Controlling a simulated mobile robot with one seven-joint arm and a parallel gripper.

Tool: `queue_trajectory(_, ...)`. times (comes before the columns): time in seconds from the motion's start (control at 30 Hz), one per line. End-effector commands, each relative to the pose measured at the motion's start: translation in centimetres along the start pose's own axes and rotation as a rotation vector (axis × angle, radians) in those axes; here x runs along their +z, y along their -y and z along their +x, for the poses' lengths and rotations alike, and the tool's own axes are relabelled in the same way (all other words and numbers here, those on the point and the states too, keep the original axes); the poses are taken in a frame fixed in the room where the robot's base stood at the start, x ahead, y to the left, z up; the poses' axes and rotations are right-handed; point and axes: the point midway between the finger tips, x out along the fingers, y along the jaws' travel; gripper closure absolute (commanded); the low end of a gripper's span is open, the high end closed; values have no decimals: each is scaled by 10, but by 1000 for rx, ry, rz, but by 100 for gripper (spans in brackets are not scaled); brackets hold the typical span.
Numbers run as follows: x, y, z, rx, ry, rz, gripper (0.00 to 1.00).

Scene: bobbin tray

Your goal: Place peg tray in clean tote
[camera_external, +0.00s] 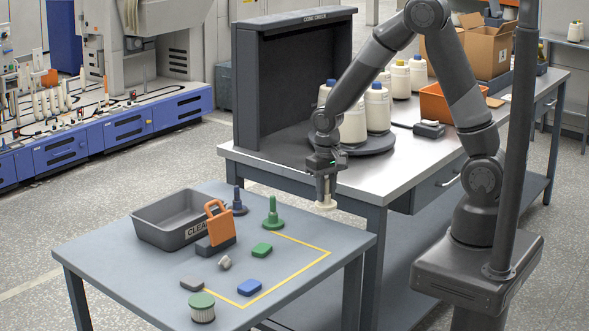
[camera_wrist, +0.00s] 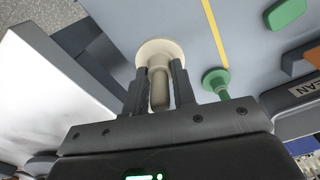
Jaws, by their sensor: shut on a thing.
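My gripper (camera_external: 326,188) is shut on a cream peg with a round flat base (camera_external: 325,205), held in the air beside the rear right part of the low grey table. In the wrist view, the cream peg (camera_wrist: 159,90) stands between my two fingers, its disc base beyond the fingertips. The grey clean tote (camera_external: 144,229), with a label reading CLEAN partly hidden, sits at the table's back left; its visible inside looks empty. Its labelled edge also shows in the wrist view (camera_wrist: 300,90). A green peg (camera_external: 273,215) and a dark blue peg (camera_external: 238,204) stand on the table.
An orange-handled grey tool (camera_external: 218,228) stands against the tote's front. A green block (camera_external: 262,250), blue block (camera_external: 249,287), grey pieces and a green-lidded jar (camera_external: 202,308) lie forward. A yellow line (camera_external: 300,279) marks the table. The steel bench (camera_external: 400,170) with cones stands behind.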

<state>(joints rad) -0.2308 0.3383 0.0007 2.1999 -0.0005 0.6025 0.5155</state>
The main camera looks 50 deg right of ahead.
Motion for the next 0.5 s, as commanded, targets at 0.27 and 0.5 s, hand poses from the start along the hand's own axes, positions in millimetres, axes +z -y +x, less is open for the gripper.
queue_trajectory(0.27,-3,3,-21,0,0,0,99)
queue_trajectory(0.5,-46,38,-26,0,0,-4,99)
